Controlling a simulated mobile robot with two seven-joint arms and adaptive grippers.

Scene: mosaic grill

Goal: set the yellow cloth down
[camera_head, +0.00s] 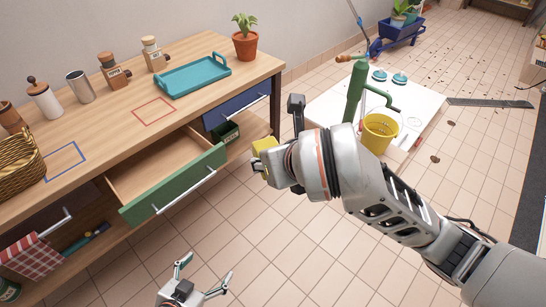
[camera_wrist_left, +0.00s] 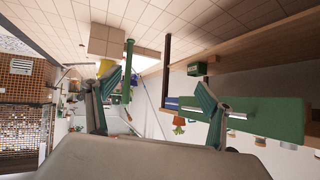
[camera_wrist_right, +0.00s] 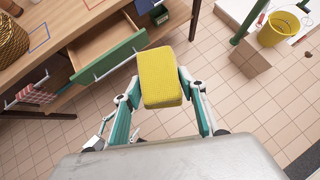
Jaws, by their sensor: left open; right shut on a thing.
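The yellow cloth (camera_wrist_right: 160,78) is a thick, folded block in the right wrist view, held between the two fingers of my right gripper (camera_wrist_right: 158,95). In the head view the cloth (camera_head: 263,146) is partly hidden by my right gripper, in the air over the floor just right of the counter. My left gripper (camera_head: 198,281) is open and empty at the bottom of the head view, below the counter's front. Its spread fingers also show in the left wrist view (camera_wrist_left: 155,95).
The wooden counter (camera_head: 105,150) has red (camera_head: 154,111) and blue (camera_head: 65,162) outlined squares, both empty. A teal tray (camera_head: 192,76), shakers and a plant (camera_head: 245,40) stand behind. The green drawer (camera_head: 172,180) is pulled out and looks empty. A yellow bucket (camera_head: 379,134) stands right.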

